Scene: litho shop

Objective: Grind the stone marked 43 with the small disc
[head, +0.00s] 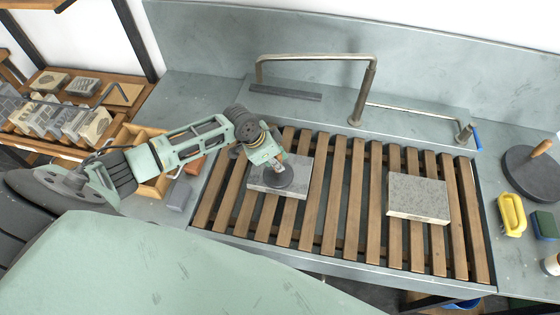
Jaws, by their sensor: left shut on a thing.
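A grey stone slab (298,182) lies on the wooden slats of the sink, left of centre. My left gripper (276,161) is above it, shut on the handle of the small dark disc (271,179). The disc is over the slab's top and appears to rest flat on it; the fingers hide part of the handle. A second grey slab (418,196) lies on the slats to the right, with nothing on it. No number is readable on either slab. My right gripper is out of view.
A brass tap (357,95) arches behind the slats between the slabs. A larger dark disc (528,172) with a wooden handle, a yellow object (511,214) and a green sponge (545,224) are at right. A shelf (48,75) with several stones is at left.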

